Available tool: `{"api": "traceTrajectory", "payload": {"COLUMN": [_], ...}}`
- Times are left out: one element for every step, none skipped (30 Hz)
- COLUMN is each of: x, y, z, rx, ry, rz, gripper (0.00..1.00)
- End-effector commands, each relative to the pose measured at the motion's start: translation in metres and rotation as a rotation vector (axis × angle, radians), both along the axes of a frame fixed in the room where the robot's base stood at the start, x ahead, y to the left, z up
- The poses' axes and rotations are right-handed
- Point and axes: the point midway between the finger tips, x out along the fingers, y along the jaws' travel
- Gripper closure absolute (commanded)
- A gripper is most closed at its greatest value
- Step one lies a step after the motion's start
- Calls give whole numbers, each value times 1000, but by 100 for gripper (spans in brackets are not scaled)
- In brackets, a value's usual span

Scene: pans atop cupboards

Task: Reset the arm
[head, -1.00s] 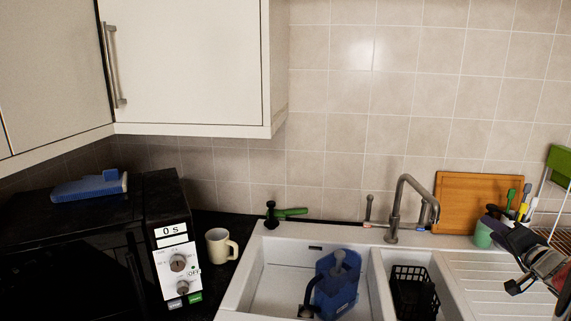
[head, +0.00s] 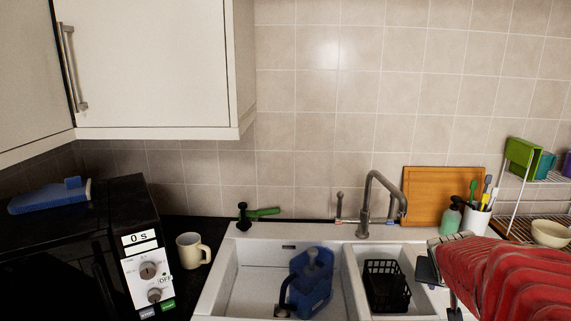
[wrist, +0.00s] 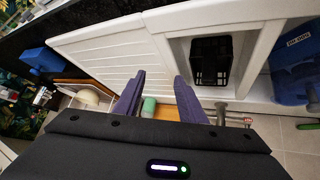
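My gripper shows in the wrist view (wrist: 158,80) as two purple fingers standing apart with nothing between them. Below them is my dark wrist housing. In the head view my red arm reaches in from the lower right, over the right side of the sink unit (head: 345,262). The fingers cannot be made out clearly there. The wrist view looks down on the white ribbed drainer (wrist: 110,60) and the small basin with a black basket (wrist: 210,60). No object is held.
The tap (head: 366,205) rises behind the sink, left of my arm. A blue container (head: 312,280) stands in the large basin. A mug (head: 190,250) and black microwave (head: 140,260) are at left. A wooden board (head: 440,196), utensil pot (head: 476,219) and wire rack (head: 515,205) stand behind my arm.

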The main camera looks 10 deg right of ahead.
Motion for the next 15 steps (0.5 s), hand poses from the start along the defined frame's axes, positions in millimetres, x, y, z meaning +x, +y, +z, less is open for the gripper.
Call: {"api": "traceTrajectory", "payload": {"x": [-6, -11, -16, -21, -25, -31, -36, -40, -46, -51, -55, -61, -65, -69, -75], "y": [24, 37, 54, 67, 80, 97, 110, 122, 139, 151, 163, 179, 190, 202, 217], "z": [0, -3, -4, -5, -7, -8, -9, -10, -11, -12, -12, -13, -12, -12, -13], "rx": [15, 29, 44, 56, 69, 87, 99, 112, 128, 141, 152, 168, 179, 190, 205], "ry": [39, 65, 95, 118, 139, 164, 181, 197, 216, 230, 240, 254, 260, 267, 274], "rz": [36, 57, 85, 109, 131, 163, 187, 210, 243, 268, 292, 324, 347, 370, 400], "gripper": [63, 63, 63, 63, 63, 63, 63, 63, 63, 63, 63, 63, 63, 63, 63]}}
